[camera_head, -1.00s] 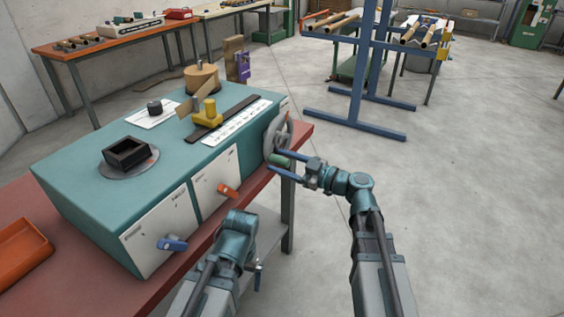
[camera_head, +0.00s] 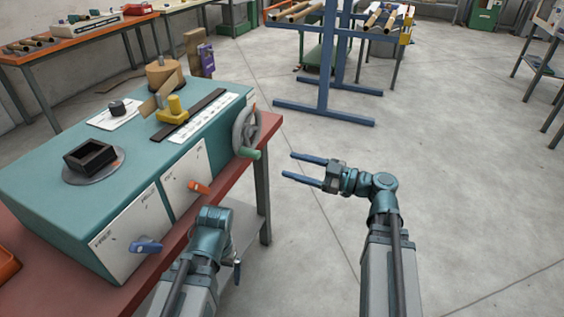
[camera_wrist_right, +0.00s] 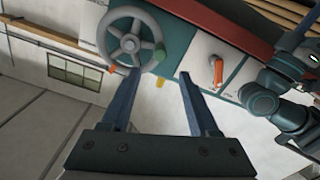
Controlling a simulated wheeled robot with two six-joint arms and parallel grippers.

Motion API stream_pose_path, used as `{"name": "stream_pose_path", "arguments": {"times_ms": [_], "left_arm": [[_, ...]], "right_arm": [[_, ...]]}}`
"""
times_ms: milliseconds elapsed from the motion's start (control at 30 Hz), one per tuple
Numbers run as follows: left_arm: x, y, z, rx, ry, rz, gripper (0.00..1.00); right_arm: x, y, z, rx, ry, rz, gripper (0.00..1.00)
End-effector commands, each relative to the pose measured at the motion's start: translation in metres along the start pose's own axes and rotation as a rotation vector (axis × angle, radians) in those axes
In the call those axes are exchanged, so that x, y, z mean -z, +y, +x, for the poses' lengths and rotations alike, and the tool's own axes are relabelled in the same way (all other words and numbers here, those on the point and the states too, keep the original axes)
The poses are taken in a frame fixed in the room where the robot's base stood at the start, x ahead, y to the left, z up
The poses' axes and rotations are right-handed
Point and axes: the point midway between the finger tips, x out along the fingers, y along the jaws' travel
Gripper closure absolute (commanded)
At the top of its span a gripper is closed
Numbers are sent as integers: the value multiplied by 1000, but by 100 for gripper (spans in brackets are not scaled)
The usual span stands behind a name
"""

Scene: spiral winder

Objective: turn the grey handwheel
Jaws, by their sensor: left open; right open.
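The grey handwheel (camera_head: 237,134) is on the right end of the teal machine. Its green handle (camera_head: 250,154) is at the wheel's lower side. In the right wrist view the handwheel (camera_wrist_right: 130,43) shows whole, with the green handle at its right. My right gripper (camera_head: 288,165) is open and empty, to the right of the handle and apart from it. Its two fingers also show in the right wrist view (camera_wrist_right: 160,75), pointing toward the wheel. My left arm is in front of the machine. Its fingers are mostly hidden in the head view.
The teal machine (camera_head: 60,190) stands on a red-brown bench (camera_head: 190,228). An orange lever (camera_head: 199,187) and a blue lever (camera_head: 146,246) stick out of its front. A blue rack (camera_head: 325,110) stands behind. The floor right of my right gripper is clear.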

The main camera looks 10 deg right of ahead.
Motion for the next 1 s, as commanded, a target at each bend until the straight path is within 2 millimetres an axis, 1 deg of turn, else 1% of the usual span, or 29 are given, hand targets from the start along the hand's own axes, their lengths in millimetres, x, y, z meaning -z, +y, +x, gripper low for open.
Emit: {"name": "stream_pose_path", "arguments": {"times_ms": [133,400,467,533,567,600,667,733,800,867,900,967,1000], "left_arm": [[0,0,0,0,0,0,0],[0,0,0,0,0,0,0],[0,0,-1,0,0,0,0],[0,-1,-9,0,0,0,0],[-1,-1,-14,0,0,0,0],[-1,-2,-24,0,0,0,0],[-2,-4,-42,0,0,0,0],[-4,-6,-68,0,0,0,0],[-5,-9,-92,0,0,0,0],[-7,-11,-112,0,0,0,0],[-7,-12,-125,0,0,0,0],[-8,-14,-144,0,0,0,0],[-9,-15,-157,0,0,0,0]], "right_arm": [[0,0,-7,-1,0,0,39],[0,0,-8,0,0,0,39],[1,0,-7,2,-1,2,50],[6,-3,-3,18,-13,17,62],[9,-5,0,31,-24,31,68],[14,-9,5,55,-45,56,75],[24,-18,16,104,-94,108,86],[35,-32,30,168,-172,186,98],[45,-49,42,232,-268,269,100],[52,-62,49,276,-354,334,100],[56,-71,53,300,-414,375,100],[64,-83,57,330,-506,433,100],[69,-91,59,346,-569,469,100]]}}
